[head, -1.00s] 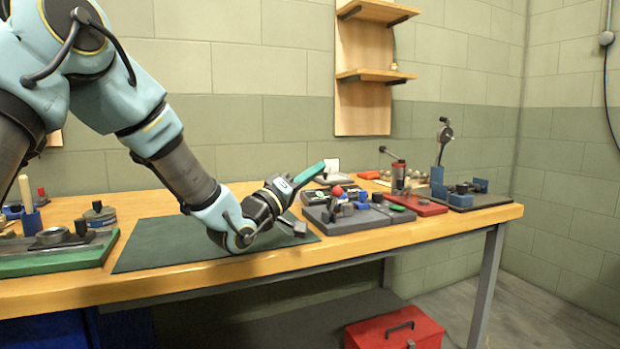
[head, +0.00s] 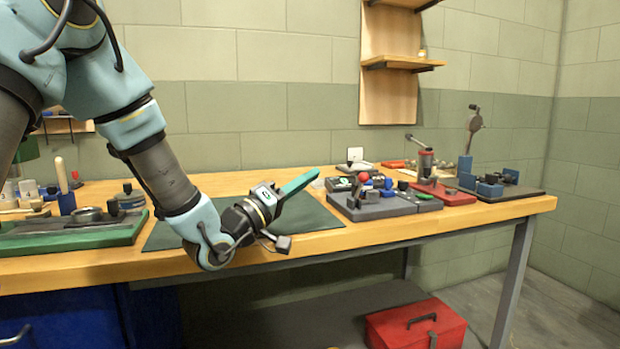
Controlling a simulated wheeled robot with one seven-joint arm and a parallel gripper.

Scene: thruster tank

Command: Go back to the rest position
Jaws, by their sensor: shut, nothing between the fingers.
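My gripper (head: 284,208) is at the front of the workbench (head: 345,242), low over the dark green mat (head: 317,214). A teal part on it points up and to the right, and a small dark grey block-like part sits at its lower right end. The gripper looks shut, with nothing seen between the fingers. My arm comes down from the upper left and hides much of the mat.
Right of the mat stand a grey fixture board (head: 370,207) with red and blue pieces, a red plate (head: 448,194) and a lever fixture (head: 490,186). A green-based fixture (head: 75,235) stands left. A red toolbox (head: 415,325) is below. Wall shelves (head: 403,63) hang behind.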

